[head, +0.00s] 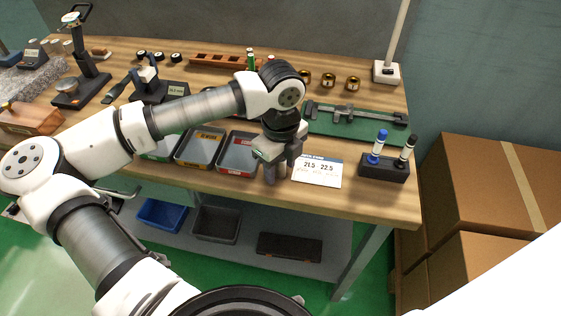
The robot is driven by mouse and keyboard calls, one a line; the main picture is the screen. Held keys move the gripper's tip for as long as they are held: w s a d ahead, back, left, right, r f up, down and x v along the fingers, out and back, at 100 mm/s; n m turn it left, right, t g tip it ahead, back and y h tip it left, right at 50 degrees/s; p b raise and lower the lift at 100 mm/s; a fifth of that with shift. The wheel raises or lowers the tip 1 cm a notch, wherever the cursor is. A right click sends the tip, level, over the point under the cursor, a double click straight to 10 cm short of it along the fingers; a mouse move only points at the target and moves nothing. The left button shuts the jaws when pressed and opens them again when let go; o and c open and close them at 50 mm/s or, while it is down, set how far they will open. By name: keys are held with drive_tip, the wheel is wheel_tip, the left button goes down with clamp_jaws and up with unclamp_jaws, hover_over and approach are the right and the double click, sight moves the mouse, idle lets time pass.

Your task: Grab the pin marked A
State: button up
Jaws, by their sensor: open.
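No letter A is readable on anything in the head view, so I cannot tell which piece is the pin marked A. Small grey cylinders (57,46) stand at the far left beside a dark block with a label. A few slim green-and-white upright pieces (250,60) stand at the right end of a wooden rack (218,61). My gripper (280,176) points down over the front edge of the bench, between the red-labelled tray and the white card. Its jaws are open, and I see nothing held between them. The arm hides part of the bench middle.
Labelled trays (200,148) line the bench front. A white card (318,171) reads 21.5 to 22.5. A marker holder (384,168) stands at the right front. A caliper lies on a green mat (335,122). Brass rings (328,82) sit behind. Cardboard boxes (490,180) stand at right.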

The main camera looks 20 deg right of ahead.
clamp_jaws()
idle(0.3)
drive_tip(key=shift+r, duration=0.1)
